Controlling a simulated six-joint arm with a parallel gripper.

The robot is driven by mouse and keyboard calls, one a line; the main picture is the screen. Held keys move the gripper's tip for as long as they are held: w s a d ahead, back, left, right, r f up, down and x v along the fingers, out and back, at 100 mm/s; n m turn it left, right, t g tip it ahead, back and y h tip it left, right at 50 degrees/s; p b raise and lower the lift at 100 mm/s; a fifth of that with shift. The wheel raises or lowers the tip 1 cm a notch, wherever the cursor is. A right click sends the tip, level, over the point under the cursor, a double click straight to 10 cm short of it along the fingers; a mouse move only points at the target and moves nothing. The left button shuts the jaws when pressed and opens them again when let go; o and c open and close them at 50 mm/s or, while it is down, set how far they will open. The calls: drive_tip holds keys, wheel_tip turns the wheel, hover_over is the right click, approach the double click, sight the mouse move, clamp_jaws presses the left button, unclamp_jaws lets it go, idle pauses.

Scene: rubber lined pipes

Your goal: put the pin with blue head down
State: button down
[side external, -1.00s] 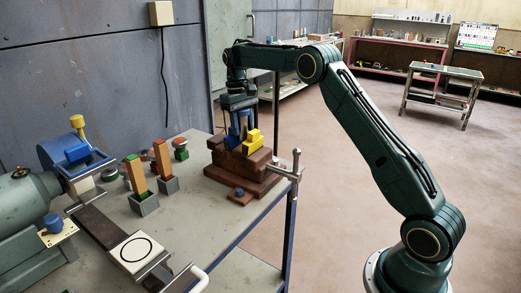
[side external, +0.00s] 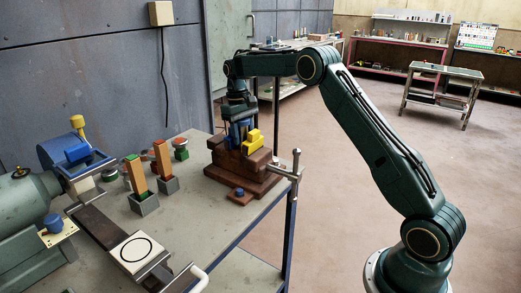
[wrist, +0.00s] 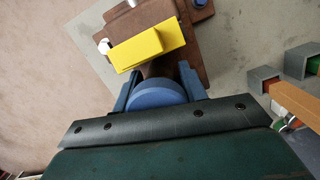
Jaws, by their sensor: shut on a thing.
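The pin with blue head (wrist: 158,93) is between the jaws of my gripper (wrist: 157,85) in the wrist view, and its round blue head faces the camera. My gripper is shut on it. In the side view my gripper (side external: 239,131) points down over the stepped brown block (side external: 226,159) at the table's far right corner. The pin's lower end is hidden by the jaws and the block, so I cannot tell whether it touches the block.
A yellow block (side external: 253,142) sits on the brown block, close beside my gripper. A metal clamp (side external: 294,165) stands at the table edge. Two orange bars (side external: 137,175) stand in grey holders to the left. A white plate with a black ring (side external: 135,252) lies in front.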

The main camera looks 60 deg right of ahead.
drive_tip(key=c, duration=0.8)
unclamp_jaws()
drive_tip(key=shift+r, duration=0.1)
drive_tip(key=shift+w+r, duration=0.25)
drive_tip(key=shift+r, duration=0.85)
drive_tip(key=shift+w+r, duration=0.2)
drive_tip(key=shift+r, duration=1.35)
drive_tip(key=shift+d+r, duration=0.1)
drive_tip(key=shift+r, duration=0.1)
